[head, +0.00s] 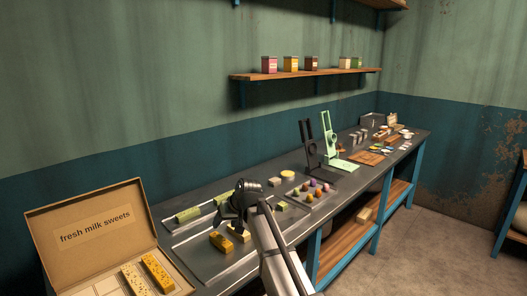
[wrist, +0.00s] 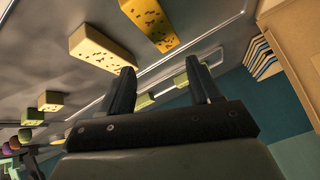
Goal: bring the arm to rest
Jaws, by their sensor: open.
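My gripper (wrist: 160,88) is open in the wrist view, with its two dark fingers apart and nothing between them. In the head view my gripper (head: 236,212) hangs over the tray (head: 187,250) on the long dark bench (head: 160,205). A yellow sweet (head: 221,242) lies on the tray just below and left of my gripper. A paler sweet beside it is partly hidden by my arm. In the wrist view a yellow speckled sweet (wrist: 150,20) and a pale yellow one (wrist: 100,46) show beyond the fingers. Green sweets (head: 187,215) lie behind the gripper.
An open box (head: 85,232) labelled "fresh milk sweets" stands at the front left with two speckled bars inside. Coloured round sweets (head: 310,190), a black stand (head: 311,150) and a green stand (head: 330,145) are further right. A wall shelf (head: 305,74) holds several small boxes.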

